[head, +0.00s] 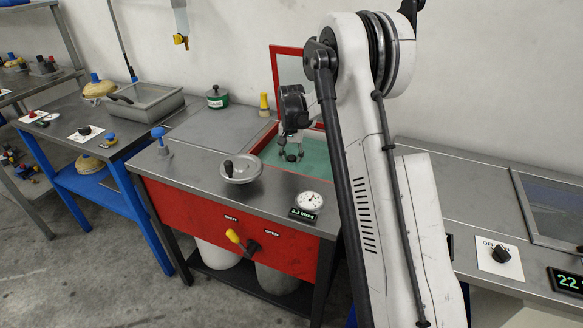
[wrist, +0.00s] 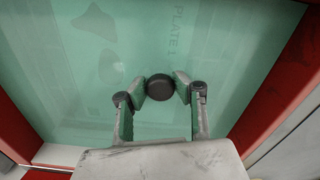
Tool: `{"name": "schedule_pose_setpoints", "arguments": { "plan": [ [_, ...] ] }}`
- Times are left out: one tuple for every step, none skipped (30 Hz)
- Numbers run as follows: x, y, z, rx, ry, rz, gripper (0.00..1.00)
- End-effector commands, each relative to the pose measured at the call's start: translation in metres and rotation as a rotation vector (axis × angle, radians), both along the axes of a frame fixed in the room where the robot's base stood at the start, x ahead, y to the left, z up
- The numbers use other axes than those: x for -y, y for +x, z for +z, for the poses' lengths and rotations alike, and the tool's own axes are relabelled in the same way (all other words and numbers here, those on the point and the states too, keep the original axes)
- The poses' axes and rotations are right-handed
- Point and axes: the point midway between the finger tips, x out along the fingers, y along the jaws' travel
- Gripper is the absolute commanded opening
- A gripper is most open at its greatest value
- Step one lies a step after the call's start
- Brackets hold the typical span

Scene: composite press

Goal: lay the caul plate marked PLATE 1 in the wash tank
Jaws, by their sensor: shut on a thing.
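The caul plate shows in the wrist view as a teal-tinted surface with faint PLATE 1 lettering (wrist: 178,32). A round dark knob (wrist: 160,87) stands over it. My gripper (wrist: 161,86) has its two fingers closed on the knob's sides. The plate appears to be within the red-walled wash tank (wrist: 284,78), under a teal tint. I cannot tell whether it rests on the bottom. In the head view my gripper (head: 291,155) reaches down into the tank, whose red rim (head: 264,138) surrounds teal; my arm hides its right part.
The red tank lid (head: 290,69) stands raised behind my gripper. On the bench are a round handled cover (head: 240,168), a dial gauge (head: 309,200) and a green tin (head: 217,98). A yellow-handled valve (head: 235,237) is on the red front. A grey tray (head: 146,102) stands left.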

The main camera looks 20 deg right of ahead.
Motion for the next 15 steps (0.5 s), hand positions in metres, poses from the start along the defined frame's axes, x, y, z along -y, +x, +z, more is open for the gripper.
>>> {"name": "schedule_pose_setpoints", "arguments": {
  "plan": [
    [0.0, 0.0, -0.01, 0.0, 0.0, 0.0, 0.0],
    [0.0, 0.0, -0.014, 0.0, 0.0, 0.0, 0.0],
    [0.0, 0.0, -0.02, 0.0, 0.0, 0.0, 0.0],
    [0.0, 0.0, -0.023, 0.0, 0.0, 0.0, 0.0],
    [0.0, 0.0, -0.026, 0.0, 0.0, 0.0, 0.0],
    [0.0, 0.0, -0.028, 0.0, 0.0, 0.0, 0.0],
    [0.0, 0.0, -0.029, 0.0, 0.0, 0.0, 0.0],
    [0.0, 0.0, -0.029, 0.0, 0.0, 0.0, 0.0],
    [0.0, 0.0, -0.029, 0.0, 0.0, 0.0, 0.0],
    [0.0, 0.0, -0.028, 0.0, 0.0, 0.0, 0.0],
    [0.0, 0.0, -0.028, 0.0, 0.0, 0.0, 0.0],
    [0.0, 0.0, -0.028, 0.0, 0.0, 0.0, 0.0],
    [0.0, 0.0, -0.028, 0.0, 0.0, 0.0, 0.0],
    [0.0, 0.0, -0.028, 0.0, 0.0, 0.0, 0.0],
    [0.0, 0.0, -0.03, 0.0, 0.0, 0.0, 0.0]
  ]
}}
